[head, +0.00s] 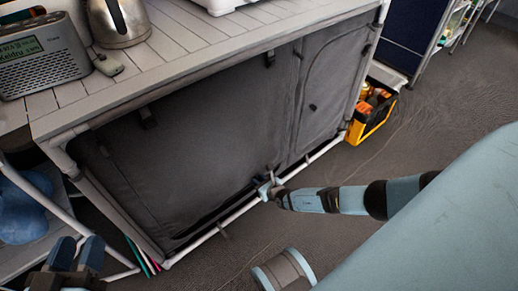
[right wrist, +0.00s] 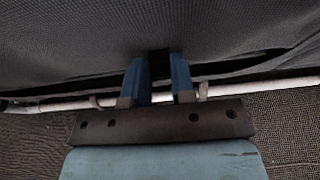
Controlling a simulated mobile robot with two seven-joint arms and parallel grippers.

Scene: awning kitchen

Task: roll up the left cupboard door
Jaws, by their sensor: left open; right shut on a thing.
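The left cupboard door (head: 195,130) is a dark grey fabric panel on the front of a white-framed camping cupboard. It hangs down, unrolled, its lower edge slightly loose near the bottom rail. My right gripper (head: 268,186) is at this lower edge, towards the door's right end. In the right wrist view, its blue fingers (right wrist: 158,78) are shut on a small black tab (right wrist: 159,62) at the fabric's hem; the fingers partly hide it. My left gripper (head: 78,250) is at the bottom left corner of the head view, open and empty, away from the door.
The white bottom rail (head: 225,222) runs just below the door. A second grey door (head: 325,85) with a curved zip is to the right. A kettle (head: 119,20) and a radio (head: 40,55) stand on the slatted top. A yellow crate (head: 371,116) stands right of the cupboard.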

